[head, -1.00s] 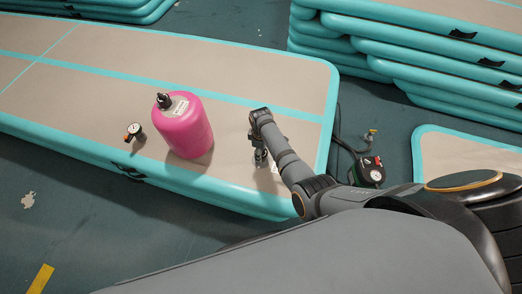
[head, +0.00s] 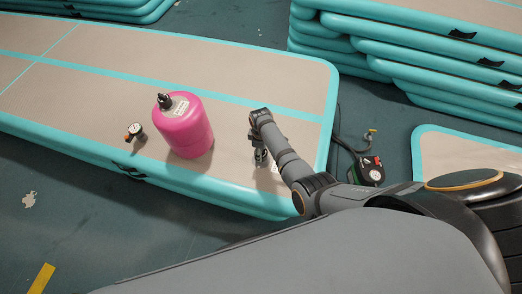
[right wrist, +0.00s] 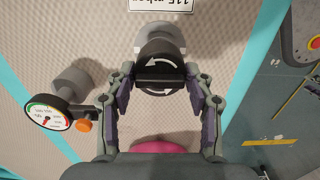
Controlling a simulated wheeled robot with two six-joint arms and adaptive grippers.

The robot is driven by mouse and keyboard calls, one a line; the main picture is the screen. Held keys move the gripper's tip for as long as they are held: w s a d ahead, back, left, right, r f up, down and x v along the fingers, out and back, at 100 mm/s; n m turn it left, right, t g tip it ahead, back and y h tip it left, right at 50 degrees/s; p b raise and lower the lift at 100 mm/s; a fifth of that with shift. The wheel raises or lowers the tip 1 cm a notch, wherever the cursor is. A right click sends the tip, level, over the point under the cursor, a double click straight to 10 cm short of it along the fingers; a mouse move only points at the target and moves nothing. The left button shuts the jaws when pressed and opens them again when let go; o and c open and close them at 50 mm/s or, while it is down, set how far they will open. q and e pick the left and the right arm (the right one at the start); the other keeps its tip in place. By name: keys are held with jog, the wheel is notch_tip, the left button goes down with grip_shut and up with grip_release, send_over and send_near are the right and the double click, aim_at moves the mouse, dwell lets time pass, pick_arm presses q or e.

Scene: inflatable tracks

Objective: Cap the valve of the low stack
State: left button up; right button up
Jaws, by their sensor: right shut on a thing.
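The low stack is a beige and teal inflatable track (head: 60,90). My right gripper (head: 260,155) is over its near right part, to the right of the pink canister (head: 184,128). In the right wrist view my right gripper (right wrist: 163,85) is shut on a black cap (right wrist: 158,68) with white turning arrows, between its two fingers. A grey round part (right wrist: 160,34) shows just behind the cap; whether the cap touches it I cannot tell. The valve itself is not clearly seen. My left gripper is not in view.
A dial gauge (head: 134,132) with an orange knob stands left of the canister. A printed label (right wrist: 163,5) lies beyond the cap. A pump (head: 369,170) with a hose is on the floor at right. A taller stack of tracks (head: 420,50) stands behind.

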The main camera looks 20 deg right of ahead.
jog(key=shift+f+b, duration=1.4)
jog(key=shift+f, duration=0.7)
jog(key=shift+r+n+p, duration=0.2)
jog(key=shift+n+p, duration=0.2)
jog(key=shift+n, duration=0.7)
jog(key=n+p, duration=0.1)
jog(key=n, duration=0.1)
jog(key=shift+n, duration=0.3)
jog(key=shift+f, duration=0.15)
jog(key=shift+n, duration=0.3)
